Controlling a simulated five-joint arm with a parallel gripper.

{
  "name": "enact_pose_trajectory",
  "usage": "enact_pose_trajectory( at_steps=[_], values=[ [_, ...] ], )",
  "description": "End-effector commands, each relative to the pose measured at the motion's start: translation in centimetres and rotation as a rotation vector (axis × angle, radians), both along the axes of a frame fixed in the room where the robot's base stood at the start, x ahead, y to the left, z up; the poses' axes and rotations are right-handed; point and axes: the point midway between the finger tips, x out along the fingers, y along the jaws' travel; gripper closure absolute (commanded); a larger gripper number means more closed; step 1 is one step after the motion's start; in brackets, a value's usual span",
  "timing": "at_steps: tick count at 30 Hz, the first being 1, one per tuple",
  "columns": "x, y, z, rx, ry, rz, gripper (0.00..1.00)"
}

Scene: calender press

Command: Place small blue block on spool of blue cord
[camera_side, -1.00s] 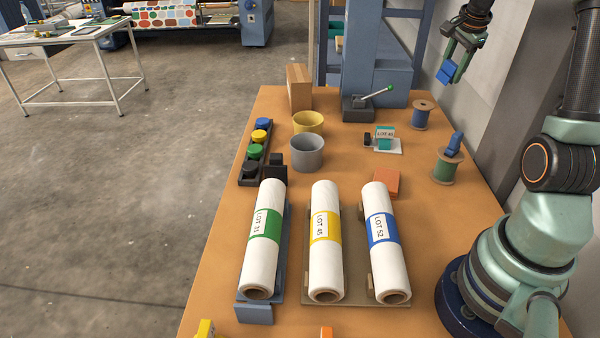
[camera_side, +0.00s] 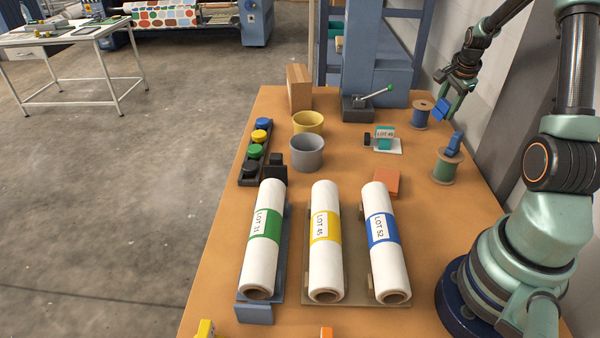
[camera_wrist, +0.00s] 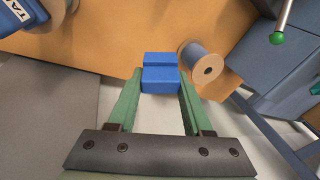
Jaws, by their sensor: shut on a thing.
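The small blue block (camera_side: 440,109) is held between the fingertips of my gripper (camera_side: 446,101). In the wrist view the block (camera_wrist: 160,80) sits between the two green fingers of my gripper (camera_wrist: 160,88). The spool of blue cord (camera_side: 420,117) stands upright on the orange bench. In the side view the held block appears just right of this spool, near its top rim; whether they touch is unclear. In the wrist view the spool of blue cord (camera_wrist: 194,60) is right of and beyond the block, apart from it.
A spool of green cord (camera_side: 446,168) stands nearby with another blue piece (camera_side: 454,144) on top. A lever with a green knob (camera_side: 389,88) rises behind, left of the blue spool. The wall is close on the right.

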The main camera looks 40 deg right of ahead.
Motion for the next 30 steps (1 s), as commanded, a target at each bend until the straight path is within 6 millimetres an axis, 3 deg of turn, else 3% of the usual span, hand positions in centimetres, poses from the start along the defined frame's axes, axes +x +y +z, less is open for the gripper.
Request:
enact_pose_trajectory(
  at_steps=[3,11,18,30],
  values=[
    [-0.1,0.1,-2.6,0.004,0.004,0.0,1.0],
    [0.0,0.0,-4.9,0.002,0.001,0.0,1.0],
    [0.0,0.1,-8.2,0.002,0.002,0.0,1.0],
    [0.0,0.0,-8.9,0.0,0.0,0.0,1.0]
  ],
)
